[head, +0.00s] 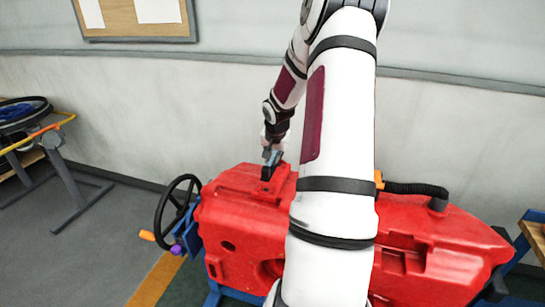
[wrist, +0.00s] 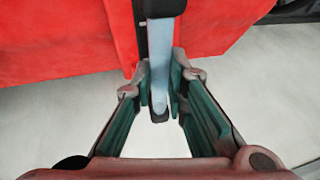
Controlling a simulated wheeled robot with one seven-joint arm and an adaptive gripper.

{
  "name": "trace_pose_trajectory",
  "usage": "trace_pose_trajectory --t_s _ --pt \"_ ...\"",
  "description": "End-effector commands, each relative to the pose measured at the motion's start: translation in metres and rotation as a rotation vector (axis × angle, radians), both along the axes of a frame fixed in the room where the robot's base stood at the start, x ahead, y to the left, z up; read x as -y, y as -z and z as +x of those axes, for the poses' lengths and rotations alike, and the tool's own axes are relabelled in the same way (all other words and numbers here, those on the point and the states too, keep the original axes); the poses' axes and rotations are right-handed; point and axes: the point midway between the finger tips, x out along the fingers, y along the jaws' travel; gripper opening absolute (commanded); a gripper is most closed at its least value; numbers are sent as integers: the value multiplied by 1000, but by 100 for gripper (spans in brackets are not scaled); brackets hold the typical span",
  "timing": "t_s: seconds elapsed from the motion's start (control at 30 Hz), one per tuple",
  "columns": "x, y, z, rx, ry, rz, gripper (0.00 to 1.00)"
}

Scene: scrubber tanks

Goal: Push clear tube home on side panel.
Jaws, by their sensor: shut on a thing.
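The clear tube (wrist: 160,62) is a pale blue-grey, rod-like piece in the middle of the wrist view. My gripper (wrist: 161,82) is shut on it, one green-padded finger on each side. The tube's upper part in that view runs against a dark strip (wrist: 141,30) beside the red tank body, and its lower end stands by a small dark piece. I cannot tell how deep it sits. In the head view my gripper (head: 271,157) is at the top of the red tank (head: 232,222), by a small black part. Which surface is the side panel is unclear.
A black steering wheel (head: 178,212) with orange and purple knobs stands left of the tank. A black hose (head: 415,188) runs on its right top. A cart (head: 62,150) is at far left. A pale wall (head: 150,110) stands close behind. My own arm hides the tank's middle.

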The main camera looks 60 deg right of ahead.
Motion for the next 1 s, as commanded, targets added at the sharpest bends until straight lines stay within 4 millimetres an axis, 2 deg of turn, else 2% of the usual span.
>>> trace_pose_trajectory --t_s 0.5,1.0 --pt "-2 13 1 0 0 0 0" --pt "-2 17 0 0 0 0 0"
